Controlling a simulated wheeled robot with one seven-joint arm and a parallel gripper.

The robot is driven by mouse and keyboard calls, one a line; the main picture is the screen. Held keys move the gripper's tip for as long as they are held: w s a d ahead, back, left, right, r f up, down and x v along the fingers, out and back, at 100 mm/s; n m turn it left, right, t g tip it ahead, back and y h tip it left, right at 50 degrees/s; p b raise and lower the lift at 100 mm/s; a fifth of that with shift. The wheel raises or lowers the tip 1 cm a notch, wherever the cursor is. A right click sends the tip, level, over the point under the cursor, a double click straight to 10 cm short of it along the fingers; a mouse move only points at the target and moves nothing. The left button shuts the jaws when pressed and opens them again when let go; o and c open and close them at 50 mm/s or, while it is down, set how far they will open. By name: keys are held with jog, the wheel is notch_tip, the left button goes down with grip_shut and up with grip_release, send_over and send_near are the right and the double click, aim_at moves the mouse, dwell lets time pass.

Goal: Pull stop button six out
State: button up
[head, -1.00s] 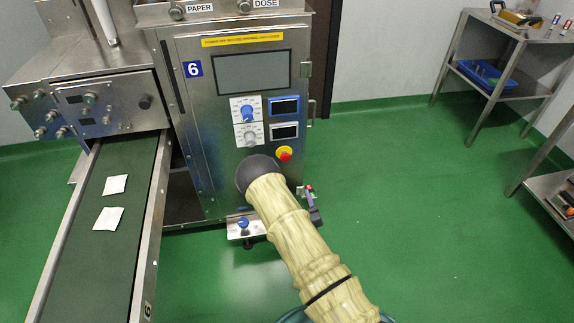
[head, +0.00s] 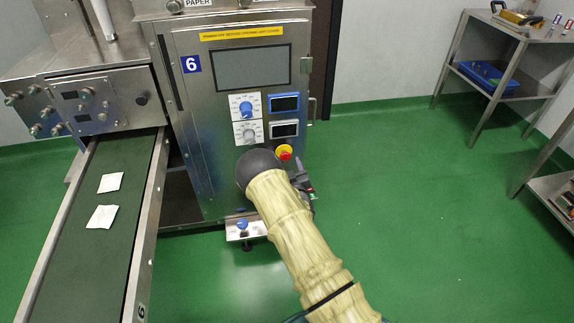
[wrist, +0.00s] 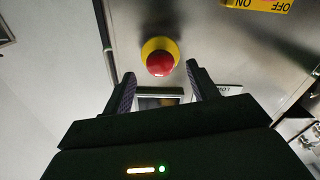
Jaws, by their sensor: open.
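The stop button (head: 284,153) is a red mushroom head on a yellow round base, on the front panel of the machine (head: 208,135) marked 6. In the wrist view the red button (wrist: 160,63) shows just beyond the fingertips, near the middle. My gripper (wrist: 158,82) is open and empty, its two dark fingers to the left and right below the button, apart from it. In the head view my gripper (head: 303,182) is partly hidden behind my arm, just below and right of the button.
Above the button are a blue dial (head: 246,106), a grey dial (head: 248,133), two small displays and a dark screen (head: 251,68). A small bracket with a blue knob (head: 243,226) sits below. A conveyor (head: 85,255) carries two teabags at left. The green floor at right is clear.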

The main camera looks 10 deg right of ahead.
jog(key=shift+w, duration=1.3)
grip_shut()
jog(key=shift+s, duration=0.5)
jog(key=shift+f, duration=0.1)
grip_release()
